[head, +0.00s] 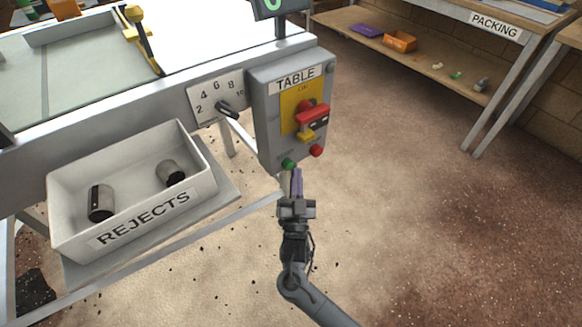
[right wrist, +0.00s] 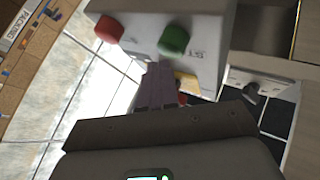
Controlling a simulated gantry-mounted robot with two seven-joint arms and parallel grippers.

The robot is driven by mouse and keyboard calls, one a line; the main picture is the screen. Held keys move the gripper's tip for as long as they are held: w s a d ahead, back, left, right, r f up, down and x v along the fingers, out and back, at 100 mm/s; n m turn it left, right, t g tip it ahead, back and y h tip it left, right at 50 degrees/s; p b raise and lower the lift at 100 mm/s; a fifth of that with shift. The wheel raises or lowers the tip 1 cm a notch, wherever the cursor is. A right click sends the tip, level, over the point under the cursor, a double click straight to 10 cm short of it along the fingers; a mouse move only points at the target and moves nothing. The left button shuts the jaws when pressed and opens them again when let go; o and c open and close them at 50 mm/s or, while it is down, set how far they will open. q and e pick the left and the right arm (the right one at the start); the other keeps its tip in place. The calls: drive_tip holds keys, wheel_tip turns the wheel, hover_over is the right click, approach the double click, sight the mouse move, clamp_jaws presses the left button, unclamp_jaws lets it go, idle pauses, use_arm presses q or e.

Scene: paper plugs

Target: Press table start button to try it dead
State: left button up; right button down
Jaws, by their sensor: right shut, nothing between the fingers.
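The grey TABLE control box (head: 262,95) hangs at the table's corner. Its green start button (head: 288,163) is low on the left, and a red button (head: 317,151) is beside it. A red device with a yellow tag (head: 312,118) sits on the yellow plate above them. My right gripper (head: 297,172) is shut and empty, its fingertips just below the green button; contact cannot be told. In the right wrist view the shut fingers (right wrist: 157,85) point at the box, near the green button (right wrist: 174,40) and the red button (right wrist: 109,29). My left gripper is not in view.
A white REJECTS bin (head: 60,197) with two dark cylinders stands left of the box. A numbered dial with a lever (head: 226,107) is on the table's side. A PACKING bench (head: 525,35) stands at the back right. The floor at right is clear.

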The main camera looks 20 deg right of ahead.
drive_tip(key=shift+w+a+b, duration=0.2)
drive_tip(key=shift+w+b, duration=0.15)
drive_tip(key=shift+w, duration=0.15)
idle(0.7)
drive_tip(key=shift+s, duration=0.1)
drive_tip(key=shift+s+d+p, duration=0.35)
drive_tip(key=shift+s+p, duration=0.45)
drive_tip(key=shift+s+d+p, duration=0.3)
drive_tip(key=shift+s+p, duration=0.3)
drive_tip(key=shift+s, duration=0.15)
drive_tip(key=shift+s+d+p, duration=0.25)
drive_tip(key=shift+s+p, duration=0.3)
drive_tip(key=shift+s, duration=0.25)
drive_tip(key=shift+s+d+p, duration=0.3)
drive_tip(key=shift+s+p, duration=0.3)
drive_tip(key=shift+s, duration=0.15)
